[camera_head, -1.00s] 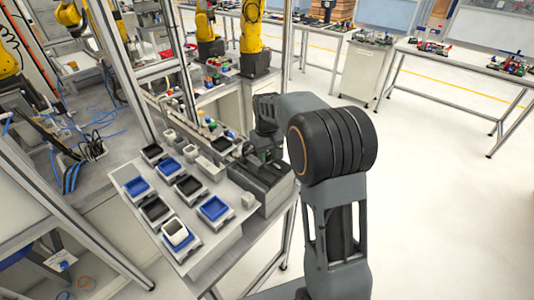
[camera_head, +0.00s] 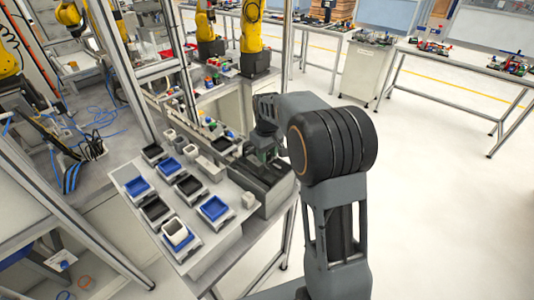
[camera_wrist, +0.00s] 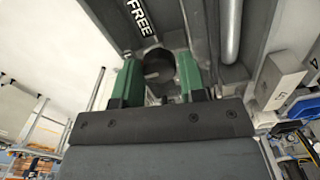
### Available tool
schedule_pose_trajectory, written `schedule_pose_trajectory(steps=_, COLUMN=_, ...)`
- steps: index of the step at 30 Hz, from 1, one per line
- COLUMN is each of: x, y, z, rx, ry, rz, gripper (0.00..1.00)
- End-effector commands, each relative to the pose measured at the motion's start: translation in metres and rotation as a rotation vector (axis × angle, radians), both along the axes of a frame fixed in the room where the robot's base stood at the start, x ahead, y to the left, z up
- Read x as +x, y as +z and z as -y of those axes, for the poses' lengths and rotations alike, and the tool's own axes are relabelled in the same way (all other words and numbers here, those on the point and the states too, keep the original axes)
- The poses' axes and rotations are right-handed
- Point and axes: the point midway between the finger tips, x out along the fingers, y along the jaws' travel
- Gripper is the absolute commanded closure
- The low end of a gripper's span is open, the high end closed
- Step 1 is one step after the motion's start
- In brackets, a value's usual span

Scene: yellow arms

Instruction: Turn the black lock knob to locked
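The black lock knob (camera_wrist: 158,66) shows in the wrist view as a dark round part on a grey panel, just below a black label reading FREE (camera_wrist: 140,14). The green fingers of my gripper (camera_wrist: 159,74) are on the left and right of the knob, with little or no gap visible. I cannot tell whether they press on it. In the head view my gripper (camera_head: 267,152) is over the dark grey box (camera_head: 268,188) at the right of the bench. My arm hides the knob there.
A bench panel (camera_head: 205,265) left of the box carries several blue and black trays. A small light grey block (camera_wrist: 278,79) stands right of the fingers in the wrist view. A metal frame post (camera_head: 122,72) rises behind the bench. Open floor (camera_head: 440,200) lies to the right.

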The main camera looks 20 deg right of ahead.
Motion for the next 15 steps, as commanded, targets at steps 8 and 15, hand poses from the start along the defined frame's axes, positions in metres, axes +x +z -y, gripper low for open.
schedule_pose_trajectory(steps=8, x=-0.0003, y=-0.0003, z=0.0000, rx=0.000, ry=-0.001, rz=-0.001, gripper=0.41)
schedule_pose_trajectory(steps=15, x=-0.0002, y=0.0027, z=0.0001, rx=0.000, ry=-0.001, rz=-0.001, gripper=0.41)
